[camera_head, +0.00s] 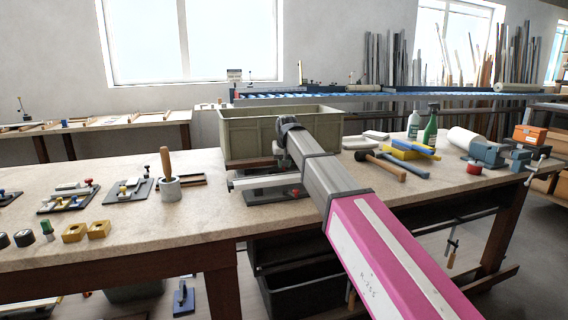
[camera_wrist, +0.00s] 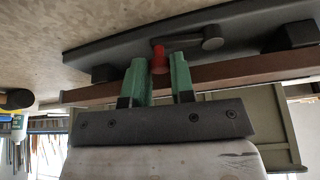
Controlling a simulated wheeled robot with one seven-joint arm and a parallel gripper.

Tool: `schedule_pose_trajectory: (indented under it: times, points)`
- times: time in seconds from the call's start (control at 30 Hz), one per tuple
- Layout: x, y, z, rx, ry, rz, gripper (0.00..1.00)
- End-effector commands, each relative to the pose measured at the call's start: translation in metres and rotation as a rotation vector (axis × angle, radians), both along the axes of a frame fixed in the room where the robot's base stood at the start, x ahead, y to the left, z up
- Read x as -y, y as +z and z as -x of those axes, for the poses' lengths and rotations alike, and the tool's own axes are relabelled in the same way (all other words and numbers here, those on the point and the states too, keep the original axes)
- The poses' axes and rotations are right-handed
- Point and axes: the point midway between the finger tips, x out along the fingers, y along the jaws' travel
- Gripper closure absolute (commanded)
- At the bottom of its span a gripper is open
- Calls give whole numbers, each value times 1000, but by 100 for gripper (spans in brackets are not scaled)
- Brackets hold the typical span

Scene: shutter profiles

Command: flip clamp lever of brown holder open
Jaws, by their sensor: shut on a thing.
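The holder shows in the wrist view as a long dark plate (camera_wrist: 110,52) with a brown bar (camera_wrist: 250,72) along it and black end blocks. Its clamp lever has a grey arm (camera_wrist: 212,38) on a round pivot and a red tip (camera_wrist: 158,58). My gripper (camera_wrist: 160,78) has green fingers, one on each side of the red tip, and is shut on it. In the head view the holder's base (camera_head: 262,198) lies on the bench with a pale profile above it. My arm hides part of it and most of the gripper there.
A large olive crate (camera_head: 240,128) stands just behind the holder. A mallet (camera_head: 382,164), bottles (camera_head: 430,128) and a vise (camera_head: 487,154) are to the right.

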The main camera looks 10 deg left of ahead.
Motion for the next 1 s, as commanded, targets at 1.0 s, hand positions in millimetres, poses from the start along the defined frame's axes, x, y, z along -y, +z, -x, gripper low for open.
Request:
schedule_pose_trajectory:
  times: [1.0]
  points:
    - [-11,1,45,2,-885,0,100]
